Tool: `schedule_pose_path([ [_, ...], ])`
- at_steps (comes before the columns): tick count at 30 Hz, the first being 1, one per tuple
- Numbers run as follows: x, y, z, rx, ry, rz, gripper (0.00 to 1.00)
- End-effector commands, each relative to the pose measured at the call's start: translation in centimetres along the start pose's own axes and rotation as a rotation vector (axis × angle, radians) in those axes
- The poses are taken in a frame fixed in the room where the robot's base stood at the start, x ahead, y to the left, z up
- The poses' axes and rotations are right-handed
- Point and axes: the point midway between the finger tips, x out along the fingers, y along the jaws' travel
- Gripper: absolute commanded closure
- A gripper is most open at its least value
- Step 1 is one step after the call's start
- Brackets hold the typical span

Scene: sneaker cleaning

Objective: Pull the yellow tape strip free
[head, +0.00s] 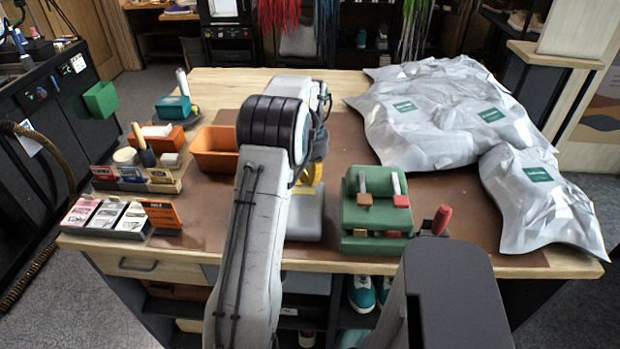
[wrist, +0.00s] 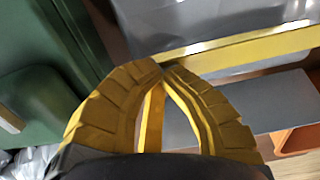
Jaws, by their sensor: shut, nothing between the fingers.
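The yellow tape strip (wrist: 245,47) runs along the edge of a grey object in the wrist view. Its left end is close to my fingertips; I cannot tell whether they touch it. My gripper (wrist: 163,68) has ridged yellow fingers, shut with tips together and nothing held between them. In the head view my arm hides most of the gripper and the strip. Some yellow shows beside the arm, above a grey block (head: 306,218), but I cannot tell whether it is finger or tape.
A green rack (head: 376,218) with brushes stands right of my arm and shows close by in the wrist view (wrist: 30,60). An orange bin (head: 215,160) is to the left. Silvery bags (head: 440,115) cover the table's right side. Small boxes (head: 105,215) stand at front left.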

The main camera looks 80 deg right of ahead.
Motion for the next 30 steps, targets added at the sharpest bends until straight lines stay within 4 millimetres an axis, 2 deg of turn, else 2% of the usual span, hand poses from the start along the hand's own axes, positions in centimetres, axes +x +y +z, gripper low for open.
schedule_pose_path([
  [30,-2.8,0.0,0.0,0.000,0.000,0.000,1.00],
])
